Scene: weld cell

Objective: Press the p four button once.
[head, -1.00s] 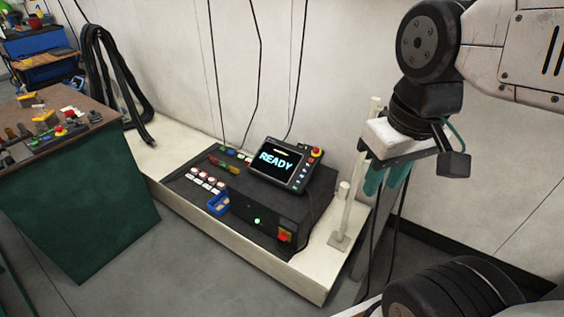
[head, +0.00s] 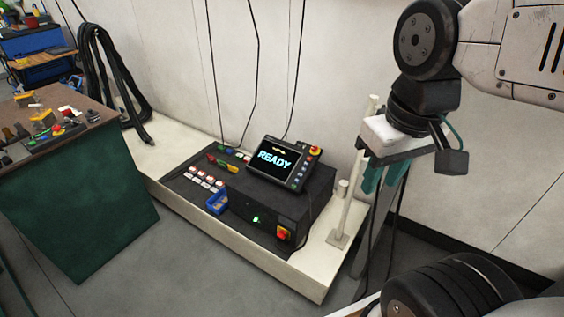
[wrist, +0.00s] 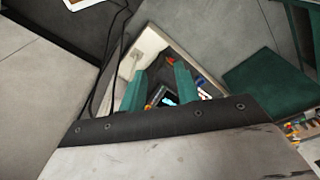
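The black control box (head: 262,205) sits on a pale low platform. A row of white buttons with red marks (head: 206,178) is on its top left; their labels are too small to read, so I cannot tell which is p four. A tilted display (head: 276,160) on the box shows READY. My gripper (head: 383,180) hangs empty to the right of the box, well apart from the buttons. In the wrist view its green fingers (wrist: 160,82) stand apart, with the display (wrist: 167,99) partly visible between them.
A blue bin (head: 216,203) is at the front of the buttons. A pale post (head: 353,190) stands between the box and my gripper. Black cables hang along the wall. A green-sided workbench (head: 85,210) with small parts is at left. Grey floor in front is clear.

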